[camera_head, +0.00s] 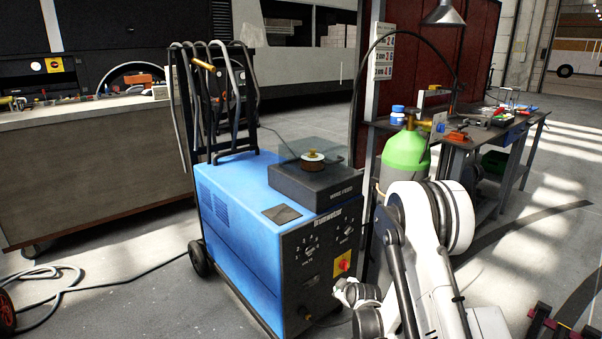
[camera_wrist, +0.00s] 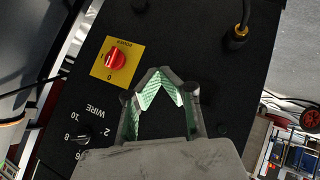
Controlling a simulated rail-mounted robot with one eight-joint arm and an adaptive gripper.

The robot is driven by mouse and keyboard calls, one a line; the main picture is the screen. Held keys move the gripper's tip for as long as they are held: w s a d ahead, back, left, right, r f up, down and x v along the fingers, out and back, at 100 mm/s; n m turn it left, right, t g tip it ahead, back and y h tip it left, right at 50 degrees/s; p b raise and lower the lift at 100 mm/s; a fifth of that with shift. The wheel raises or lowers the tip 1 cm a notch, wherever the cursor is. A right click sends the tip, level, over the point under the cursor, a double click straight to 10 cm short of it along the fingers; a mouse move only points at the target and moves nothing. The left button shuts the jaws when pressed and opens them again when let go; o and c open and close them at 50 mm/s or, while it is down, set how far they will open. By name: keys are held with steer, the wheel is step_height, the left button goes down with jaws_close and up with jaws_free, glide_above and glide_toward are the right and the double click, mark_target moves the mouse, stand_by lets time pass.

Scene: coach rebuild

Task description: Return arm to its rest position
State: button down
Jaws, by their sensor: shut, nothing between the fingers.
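My arm (camera_head: 432,270) stands at the lower right in the head view, bent, its white wrist links low in front of the blue welding machine (camera_head: 235,215). My gripper (camera_wrist: 160,75) shows in the wrist view, with its green-lined fingers meeting at the tips and nothing between them. It points at the machine's black front panel (camera_wrist: 205,55). The red power knob (camera_wrist: 117,58) on its yellow plate is up and left of the fingertips, apart from them in the picture. The knob also shows in the head view (camera_head: 344,263). I cannot make out the fingers in the head view.
A wire feed box (camera_head: 316,186) sits on the machine. A green-topped gas cylinder (camera_head: 405,153) stands just behind my arm. A workbench (camera_head: 490,133) with tools is at the right. A cable (camera_head: 110,280) lies on the floor at left. Open floor lies at the far right.

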steer(key=s+d+r+m, duration=0.15)
steer(key=s+r, duration=0.35)
steer(key=r, duration=0.5)
steer(key=s+r+m+g+h, duration=0.15)
steer(key=s+r, duration=0.35)
steer(key=r, duration=0.5)
steer(key=s+d+r+m+y, duration=0.15)
steer(key=s+r, duration=0.35)
steer(key=r, duration=0.5)
steer(key=s+d+r+m+g+h, duration=0.1)
steer(key=s+r+m, duration=0.2)
steer(key=s, duration=1.2)
steer(key=s+d+r+m+h, duration=0.1)
steer(key=s+r+m, duration=0.15)
steer(key=s, duration=1.25)
step_height(320, 180, up, 19)
steer(key=p, duration=1.8)
steer(key=shift+s, duration=0.15)
